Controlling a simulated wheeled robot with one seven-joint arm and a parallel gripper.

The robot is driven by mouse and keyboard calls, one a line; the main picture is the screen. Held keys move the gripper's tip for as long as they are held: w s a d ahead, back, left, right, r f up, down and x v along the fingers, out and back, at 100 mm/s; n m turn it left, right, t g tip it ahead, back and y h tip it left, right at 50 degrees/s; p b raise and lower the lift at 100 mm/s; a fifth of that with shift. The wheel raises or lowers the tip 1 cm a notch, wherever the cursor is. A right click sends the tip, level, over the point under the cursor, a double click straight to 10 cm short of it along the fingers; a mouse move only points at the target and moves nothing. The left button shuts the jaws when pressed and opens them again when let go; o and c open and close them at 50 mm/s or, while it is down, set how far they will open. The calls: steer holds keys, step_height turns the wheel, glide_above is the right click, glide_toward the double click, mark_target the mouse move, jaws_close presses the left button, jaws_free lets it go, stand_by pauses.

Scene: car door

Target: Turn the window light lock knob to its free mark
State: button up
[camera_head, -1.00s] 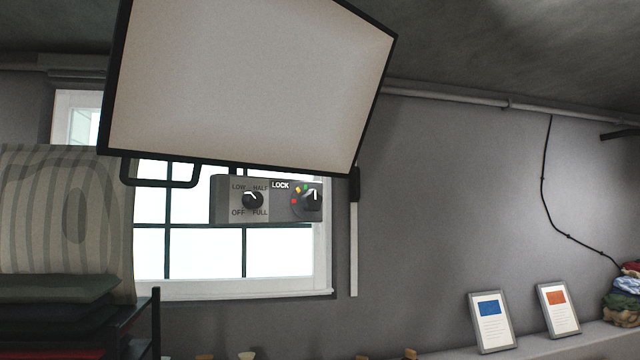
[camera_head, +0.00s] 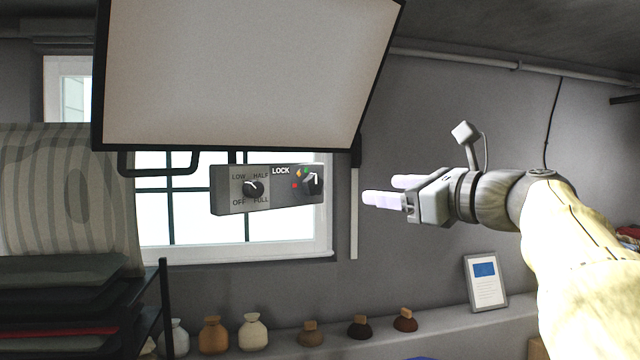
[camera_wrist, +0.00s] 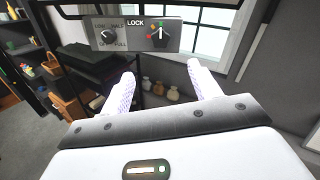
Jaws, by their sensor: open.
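The lock knob (camera_head: 312,182) is a black dial with a white pointer at the right end of a grey control box (camera_head: 233,200) under the large light panel (camera_head: 250,75). Its pointer stands about straight up. Red, orange and green marks sit on its left and upper side. The knob also shows in the wrist view (camera_wrist: 159,37). A second dial (camera_head: 253,188), marked OFF, LOW, HALF and FULL, is on the left of the box. My gripper (camera_head: 385,190) is open and empty, to the right of the box and apart from it. The wrist view shows its two spread fingers (camera_wrist: 160,85).
A black handle bar (camera_head: 160,172) hangs below the panel at left. A window (camera_head: 235,245) is behind the box. A shelf rack (camera_head: 80,290) with folded cloth stands at left. Several jars and brushes line the ledge (camera_head: 460,320). The space between gripper and box looks clear.

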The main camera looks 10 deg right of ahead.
mark_target(316, 184)
steer(key=shift+w+a, duration=0.1)
steer(key=p+x, duration=0.7)
steer(key=x, duration=0.9)
steer(key=shift+w+a+f, duration=0.1)
steer(key=shift+w+a, duration=0.2)
steer(key=shift+w, duration=0.25)
steer(key=c, duration=1)
